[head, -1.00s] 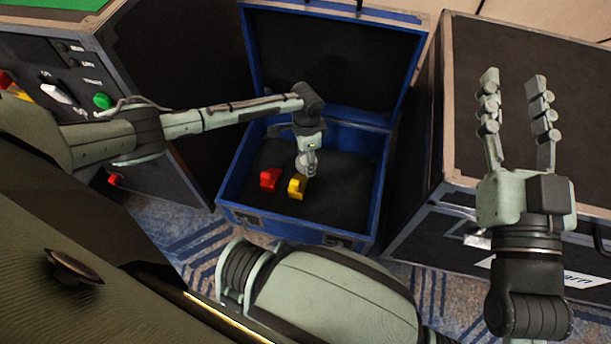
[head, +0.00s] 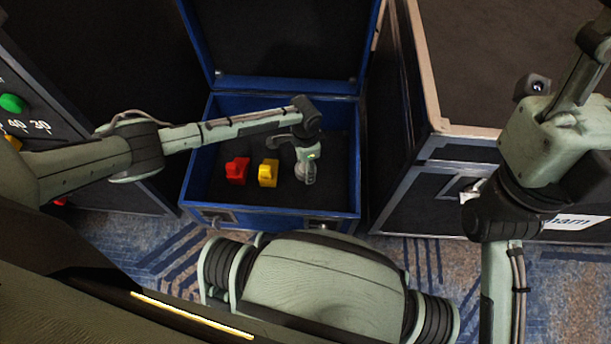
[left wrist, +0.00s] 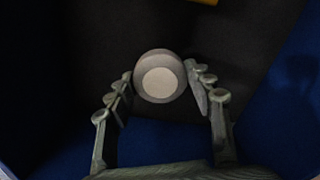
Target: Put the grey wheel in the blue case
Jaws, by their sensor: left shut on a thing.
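The grey wheel (left wrist: 160,77), round with a paler centre, sits between the two fingers of my left gripper (left wrist: 160,92) in the left wrist view. The fingers are shut on it from both sides. In the head view my left gripper (head: 306,174) points down inside the open blue case (head: 275,217), right of the red and yellow pieces. I cannot tell whether the wheel touches the dark case floor. My right gripper (head: 588,65) is at the upper right, seen nearly edge-on, so its opening is unclear.
A red piece (head: 236,171) and a yellow piece (head: 268,173) stand on the case floor. A black flight case (head: 480,80) stands to the right. A panel with a green button (head: 12,103) is at the left.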

